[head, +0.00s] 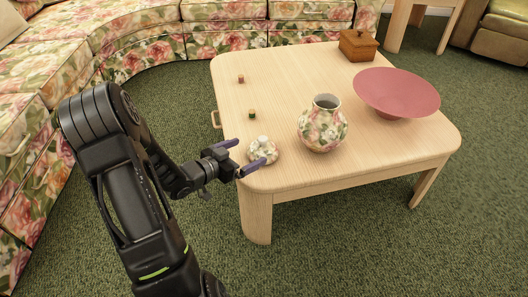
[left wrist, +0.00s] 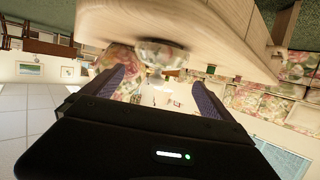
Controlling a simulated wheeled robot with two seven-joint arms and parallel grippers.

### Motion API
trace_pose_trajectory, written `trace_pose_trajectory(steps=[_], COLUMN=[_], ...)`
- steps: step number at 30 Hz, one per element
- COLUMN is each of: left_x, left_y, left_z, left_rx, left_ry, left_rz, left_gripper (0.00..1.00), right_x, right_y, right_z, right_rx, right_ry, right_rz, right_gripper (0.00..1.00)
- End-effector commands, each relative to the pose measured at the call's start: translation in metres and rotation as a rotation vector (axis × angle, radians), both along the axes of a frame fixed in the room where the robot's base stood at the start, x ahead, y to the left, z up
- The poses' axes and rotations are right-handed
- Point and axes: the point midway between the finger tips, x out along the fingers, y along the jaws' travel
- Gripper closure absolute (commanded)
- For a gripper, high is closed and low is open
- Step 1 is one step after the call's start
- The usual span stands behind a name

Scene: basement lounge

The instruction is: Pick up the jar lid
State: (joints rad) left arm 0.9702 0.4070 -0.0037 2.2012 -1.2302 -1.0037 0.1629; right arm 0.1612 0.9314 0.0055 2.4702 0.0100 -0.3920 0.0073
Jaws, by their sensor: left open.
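The jar lid (head: 263,150) is floral with a white knob and lies on the wooden coffee table near its front left corner. My left gripper (head: 242,155) is open at that corner. Its two purple-grey fingers point at the lid, and the lid lies at or just past the fingertips. In the left wrist view the lid (left wrist: 160,53) shows between and beyond the spread fingers (left wrist: 158,78). I cannot tell whether a finger touches it. The matching floral jar (head: 322,128) stands upright and uncovered to the right of the lid. My right gripper is not in view.
The coffee table (head: 300,80) also holds a wide pink bowl (head: 396,92), a wooden box (head: 357,46), a green cube (head: 252,114) and a brown cube (head: 240,79). A floral sofa (head: 140,45) curves behind at left. The table's left middle is mostly clear.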

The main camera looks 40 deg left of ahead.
Motion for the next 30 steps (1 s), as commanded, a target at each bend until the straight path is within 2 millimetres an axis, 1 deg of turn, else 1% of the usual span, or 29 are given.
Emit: trace_pose_trajectory(steps=[4, 10, 20, 23, 27, 30], left_x=[0.006, 0.024, 0.027, 0.035, 0.055, 0.068], left_y=[-0.002, -0.004, -0.005, -0.006, -0.01, -0.012], left_z=[-0.004, -0.009, -0.009, -0.013, -0.018, -0.021], left_rx=[0.0, 0.0, -0.001, 0.0, 0.001, 0.0], left_ry=[0.001, 0.001, 0.001, 0.0, -0.001, 0.001], left_rz=[-0.002, -0.001, 0.0, 0.0, -0.001, -0.002], left_gripper=[0.02, 0.02, 0.02, 0.02, 0.02, 0.02], right_x=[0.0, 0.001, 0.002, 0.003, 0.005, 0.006], right_y=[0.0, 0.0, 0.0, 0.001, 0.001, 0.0], right_z=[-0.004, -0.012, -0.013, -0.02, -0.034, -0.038], right_rx=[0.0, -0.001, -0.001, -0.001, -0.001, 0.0], right_ry=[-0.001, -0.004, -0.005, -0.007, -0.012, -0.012], right_rz=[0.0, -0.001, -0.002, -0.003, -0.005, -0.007], right_gripper=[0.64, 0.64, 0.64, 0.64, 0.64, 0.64])
